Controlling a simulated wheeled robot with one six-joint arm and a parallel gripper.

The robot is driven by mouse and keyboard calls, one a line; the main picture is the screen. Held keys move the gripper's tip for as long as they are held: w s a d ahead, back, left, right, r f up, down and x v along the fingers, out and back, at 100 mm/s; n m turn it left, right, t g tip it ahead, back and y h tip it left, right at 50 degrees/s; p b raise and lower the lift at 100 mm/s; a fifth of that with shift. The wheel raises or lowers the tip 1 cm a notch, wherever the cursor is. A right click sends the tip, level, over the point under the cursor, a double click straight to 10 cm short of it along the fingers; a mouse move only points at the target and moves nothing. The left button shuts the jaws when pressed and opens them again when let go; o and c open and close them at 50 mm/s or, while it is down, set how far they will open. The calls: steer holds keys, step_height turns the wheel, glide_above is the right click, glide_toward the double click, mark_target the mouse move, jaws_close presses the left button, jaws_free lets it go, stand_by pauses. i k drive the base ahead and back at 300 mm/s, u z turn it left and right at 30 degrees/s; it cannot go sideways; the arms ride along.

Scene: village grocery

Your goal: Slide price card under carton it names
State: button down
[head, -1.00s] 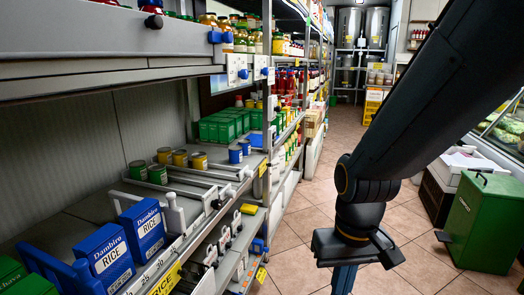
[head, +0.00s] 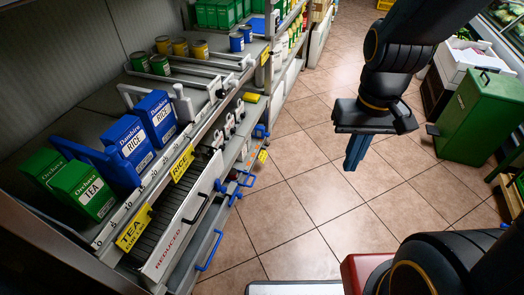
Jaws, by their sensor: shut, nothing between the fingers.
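Blue Dambiro RICE cartons (head: 158,117) stand on the shelf at left. Green Orchava TEA cartons (head: 92,192) stand nearer, at the left. A yellow RICE price card (head: 182,163) sits on the shelf's front rail, below and right of the RICE cartons. A yellow TEA price card (head: 133,228) sits on the same rail, nearer me, below and right of the TEA cartons. My gripper (head: 352,168) hangs over the floor aisle, right of the shelf and well apart from the cards. Its blue fingers are shut and empty, pointing down.
A white rail with marks (head: 115,218) runs along the shelf edge. A REDUCED bin (head: 170,240) with a black handle is below. Cans (head: 180,46) stand farther back. A green bin (head: 478,115) stands at right. The tiled aisle (head: 300,190) is open.

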mark_target(262, 156)
steer(key=z, duration=1.6)
steer(key=i, duration=2.4)
steer(key=u, duration=3.45)
